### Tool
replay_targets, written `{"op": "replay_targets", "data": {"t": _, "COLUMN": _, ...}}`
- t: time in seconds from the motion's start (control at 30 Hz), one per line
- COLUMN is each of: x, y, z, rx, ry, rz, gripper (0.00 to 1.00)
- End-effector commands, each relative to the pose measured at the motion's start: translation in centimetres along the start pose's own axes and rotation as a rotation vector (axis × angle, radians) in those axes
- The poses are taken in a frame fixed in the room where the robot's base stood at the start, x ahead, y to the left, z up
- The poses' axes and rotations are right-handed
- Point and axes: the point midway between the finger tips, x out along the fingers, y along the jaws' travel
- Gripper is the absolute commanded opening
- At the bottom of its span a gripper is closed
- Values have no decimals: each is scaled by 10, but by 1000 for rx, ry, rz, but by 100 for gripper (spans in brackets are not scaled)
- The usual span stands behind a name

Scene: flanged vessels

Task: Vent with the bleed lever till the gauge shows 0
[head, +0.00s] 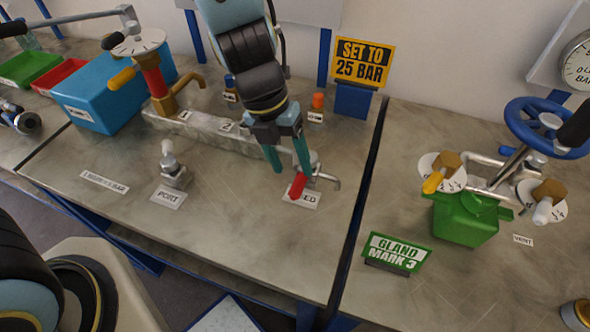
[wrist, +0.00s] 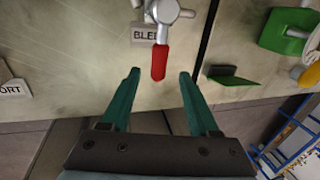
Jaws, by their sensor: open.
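The bleed lever (head: 298,186) has a red handle on a grey metal valve, above a label reading BLEED that my gripper and the handle partly cover in the head view. In the wrist view the red handle (wrist: 159,62) points toward my gripper. My gripper (head: 288,168) is open, with its teal fingers at the valve. In the wrist view my gripper (wrist: 158,73) has one finger on either side of the red handle's end, apart from it. The gauge (head: 580,66) at the right edge is cut off, and I cannot read its needle.
A PORT fitting (head: 174,165) stands to the left on the bench. A "SET TO 25 BAR" sign (head: 360,62) is behind. A green vessel (head: 466,218) with a blue handwheel (head: 548,125) stands on the right bench, behind a "GLAND MARK 3" sign (head: 396,252).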

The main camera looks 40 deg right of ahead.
Motion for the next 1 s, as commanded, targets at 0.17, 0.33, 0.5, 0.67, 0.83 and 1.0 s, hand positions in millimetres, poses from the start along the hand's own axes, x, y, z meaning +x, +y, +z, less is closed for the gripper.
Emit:
{"op": "replay_targets", "data": {"t": 0.17, "x": -34, "y": -1, "z": 0, "rx": 3, "ry": -3, "rz": -1, "gripper": 62}}
{"op": "replay_targets", "data": {"t": 0.33, "x": -54, "y": -1, "z": 0, "rx": 2, "ry": -1, "rz": -2, "gripper": 62}}
{"op": "replay_targets", "data": {"t": 0.5, "x": -60, "y": 0, "z": 0, "rx": 0, "ry": 0, "rz": 0, "gripper": 62}}
{"op": "replay_targets", "data": {"t": 0.67, "x": -60, "y": 0, "z": 0, "rx": -1, "ry": 1, "rz": 0, "gripper": 62}}
{"op": "replay_targets", "data": {"t": 0.83, "x": -60, "y": 0, "z": 0, "rx": 0, "ry": 1, "rz": 0, "gripper": 62}}
{"op": "replay_targets", "data": {"t": 1.0, "x": -60, "y": 0, "z": 0, "rx": 1, "ry": 1, "rz": 0, "gripper": 62}}
